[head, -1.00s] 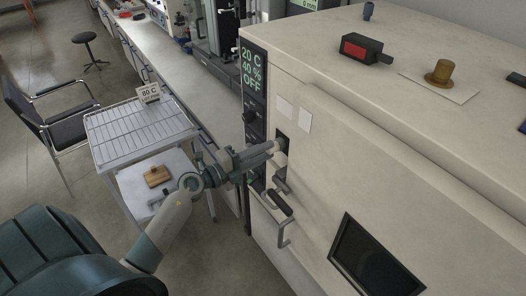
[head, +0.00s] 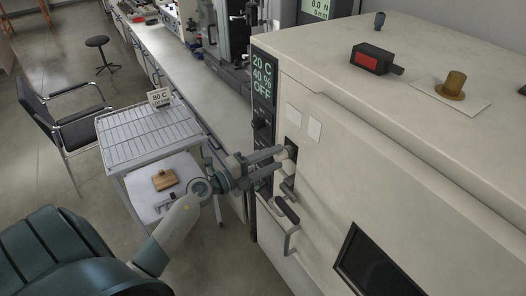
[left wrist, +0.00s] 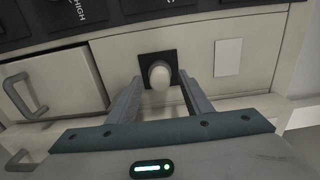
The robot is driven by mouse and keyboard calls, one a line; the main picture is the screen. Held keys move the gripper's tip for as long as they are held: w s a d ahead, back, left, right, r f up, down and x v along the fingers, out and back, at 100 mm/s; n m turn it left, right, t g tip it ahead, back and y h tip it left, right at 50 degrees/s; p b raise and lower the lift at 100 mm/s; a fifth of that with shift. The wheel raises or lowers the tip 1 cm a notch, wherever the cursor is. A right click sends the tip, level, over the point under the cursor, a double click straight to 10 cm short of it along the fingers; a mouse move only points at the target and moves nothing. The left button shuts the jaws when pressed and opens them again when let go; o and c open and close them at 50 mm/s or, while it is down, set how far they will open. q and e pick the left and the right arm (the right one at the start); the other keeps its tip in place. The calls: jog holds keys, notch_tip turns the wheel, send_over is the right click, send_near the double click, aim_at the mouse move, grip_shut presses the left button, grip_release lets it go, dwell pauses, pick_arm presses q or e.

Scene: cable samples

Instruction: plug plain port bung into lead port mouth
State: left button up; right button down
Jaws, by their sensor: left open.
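The plain port bung (left wrist: 160,76) is a pale, rounded plug. In the left wrist view it sits at the dark square plate of the lead port mouth (left wrist: 147,60), on the cream cabinet's side. How deep it sits I cannot tell. My left gripper (left wrist: 160,84) is open, its two fingers apart on either side of the bung with gaps showing. In the head view, the left gripper (head: 281,156) points at the dark port plate (head: 292,146), its fingers partly covering the port. My right gripper is out of view.
The cabinet (head: 330,80) has a door handle (head: 290,225) just below the gripper. On its top are a red-faced box (head: 368,60) and a brown plug (head: 454,85) on a card. A wire-shelf trolley (head: 150,135) stands left.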

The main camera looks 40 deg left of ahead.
pick_arm(q)
jog(key=b+v, duration=0.7)
jog(key=v, duration=1)
jog(key=shift+s, duration=0.15)
jog(key=shift+a+f, duration=0.1)
